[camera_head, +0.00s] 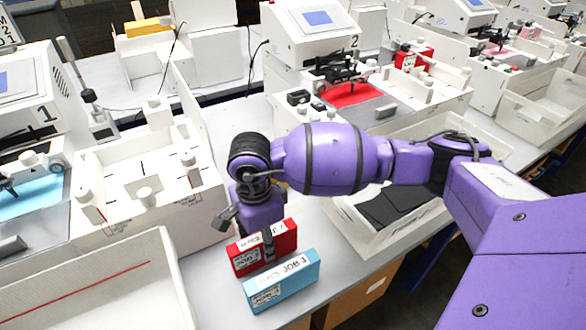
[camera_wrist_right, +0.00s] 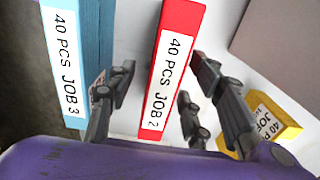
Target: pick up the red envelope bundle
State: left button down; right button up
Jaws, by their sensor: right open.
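The red envelope bundle (camera_head: 283,243), labelled JOB 2, stands upright on the grey table in the head view. My right gripper (camera_head: 246,230) is over it, pointing down, with one finger in front of its near face and another behind its far side. In the right wrist view the red bundle (camera_wrist_right: 168,70) lies between the fingers of my open right gripper (camera_wrist_right: 160,76). Gaps show on both sides of the bundle. My left gripper is not in view.
A blue bundle (camera_head: 281,281) marked JOB 3 stands close in front of the red one. A yellow bundle (camera_wrist_right: 271,122) shows in the right wrist view. A white bin (camera_head: 410,226) with dark pieces is at right; another white bin (camera_head: 165,262) is at left.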

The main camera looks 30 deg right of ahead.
jog(key=f, duration=0.4)
jog(key=shift+w+d+f, duration=0.15)
jog(key=shift+w+f, duration=0.1)
jog(key=shift+f, duration=0.05)
jog(key=shift+c, duration=0.5)
jog(key=shift+r, duration=0.1)
grip_shut()
